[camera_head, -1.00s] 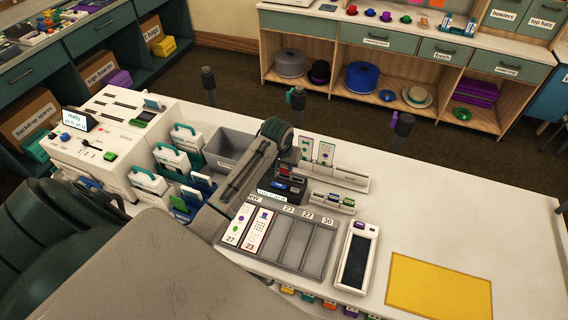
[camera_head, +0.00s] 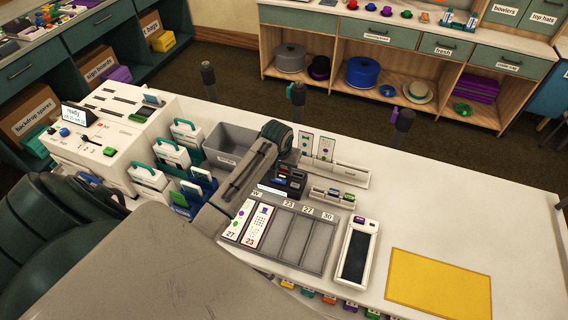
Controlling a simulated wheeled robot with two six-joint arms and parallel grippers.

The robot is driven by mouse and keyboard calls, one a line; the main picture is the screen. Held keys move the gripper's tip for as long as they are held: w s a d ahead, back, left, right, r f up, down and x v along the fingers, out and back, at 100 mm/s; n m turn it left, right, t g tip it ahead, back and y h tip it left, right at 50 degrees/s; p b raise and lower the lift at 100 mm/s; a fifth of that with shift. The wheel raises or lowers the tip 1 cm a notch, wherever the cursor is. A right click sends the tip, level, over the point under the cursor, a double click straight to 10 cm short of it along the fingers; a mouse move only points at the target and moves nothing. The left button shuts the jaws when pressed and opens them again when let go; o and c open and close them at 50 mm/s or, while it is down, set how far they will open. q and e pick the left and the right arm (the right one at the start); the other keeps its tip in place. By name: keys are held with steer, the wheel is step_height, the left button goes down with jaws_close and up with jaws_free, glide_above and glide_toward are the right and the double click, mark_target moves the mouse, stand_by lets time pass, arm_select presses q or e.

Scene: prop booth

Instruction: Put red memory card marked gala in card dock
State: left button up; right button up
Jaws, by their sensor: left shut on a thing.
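My left arm comes in from the left and bends over the counter. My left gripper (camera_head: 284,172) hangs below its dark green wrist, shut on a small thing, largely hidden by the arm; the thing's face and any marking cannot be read. Directly below is a small black holder (camera_head: 292,190), apparently the card dock, with a white label in front. Small blue and red patches show at it; I cannot tell whether the red one is the gala card in the jaws or a card in the holder. My right gripper is out of view.
A grey compartment tray (camera_head: 318,246), a white handheld device (camera_head: 357,252) and a yellow mat (camera_head: 438,284) lie in front. A grey bin (camera_head: 229,139) and a white slotted machine (camera_head: 107,125) stand left.

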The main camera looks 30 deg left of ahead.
arm_select(q)
steer(key=o, duration=0.7)
steer(key=shift+o, duration=0.2)
steer(key=shift+r, duration=0.1)
steer(key=b+v, duration=0.3)
steer(key=v, duration=0.7)
steer(key=shift+r, duration=0.35)
steer(key=shift+f, duration=0.1)
